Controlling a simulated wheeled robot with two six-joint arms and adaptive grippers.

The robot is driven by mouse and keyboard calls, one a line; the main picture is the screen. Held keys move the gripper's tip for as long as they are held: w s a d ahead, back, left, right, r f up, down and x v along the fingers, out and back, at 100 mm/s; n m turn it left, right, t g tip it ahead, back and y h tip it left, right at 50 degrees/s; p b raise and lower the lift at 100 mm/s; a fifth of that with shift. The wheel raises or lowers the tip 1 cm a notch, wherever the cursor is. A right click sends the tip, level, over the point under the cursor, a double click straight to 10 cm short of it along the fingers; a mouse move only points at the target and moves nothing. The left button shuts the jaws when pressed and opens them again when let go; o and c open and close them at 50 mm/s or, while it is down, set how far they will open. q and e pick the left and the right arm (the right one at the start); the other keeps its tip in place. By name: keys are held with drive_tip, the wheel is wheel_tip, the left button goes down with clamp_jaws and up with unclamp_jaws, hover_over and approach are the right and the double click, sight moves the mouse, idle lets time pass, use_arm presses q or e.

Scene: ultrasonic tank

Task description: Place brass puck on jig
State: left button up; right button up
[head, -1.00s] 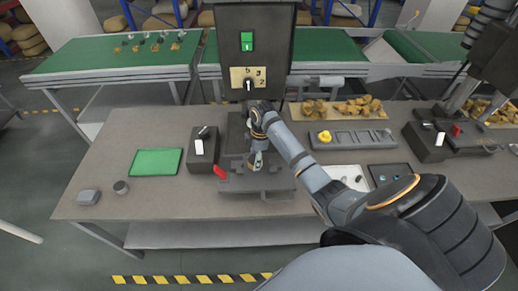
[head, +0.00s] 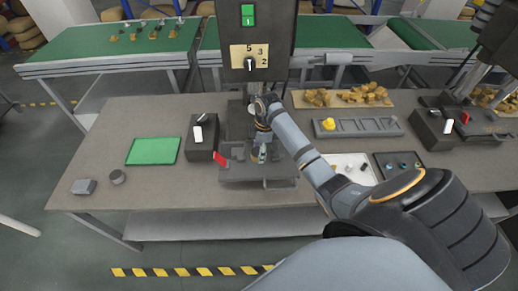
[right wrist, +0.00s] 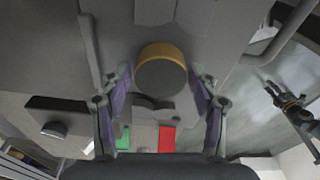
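In the head view my right gripper (head: 260,154) points down over the dark grey jig (head: 235,171) under the press. In the right wrist view a round puck with a brass-coloured rim and grey face (right wrist: 161,72) lies between the fingers of my right gripper (right wrist: 160,82). A gap shows on each side, so the fingers look open around it. Whether the puck rests fully on the jig is hard to tell. In the head view the gripper hides it. What looks like my left gripper (right wrist: 290,105) shows at the right wrist view's right edge; its opening is unclear.
The press column with a control panel (head: 249,55) stands behind the jig. A red lever (head: 220,158) and a switch box (head: 202,137) are to its left, then a green mat (head: 153,151). A slotted tray (head: 358,128) holding a yellow piece (head: 329,124) is at right.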

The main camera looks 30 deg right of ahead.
drive_tip(key=shift+o, duration=0.9)
drive_tip(key=shift+a, duration=0.15)
drive_tip(key=shift+r, duration=0.2)
drive_tip(key=r, duration=0.3)
drive_tip(key=r+b, duration=0.1)
drive_tip(key=r, duration=0.2)
drive_tip(key=d+r+b, duration=0.1)
drive_tip(key=r, duration=0.1)
drive_tip(key=shift+s+d+r, duration=0.1)
drive_tip(key=shift+s+r, duration=0.1)
drive_tip(key=shift+r, duration=0.2)
wheel_tip(320, 180, up, 3)
drive_tip(key=p, duration=0.3)
drive_tip(key=shift+s+d, duration=0.15)
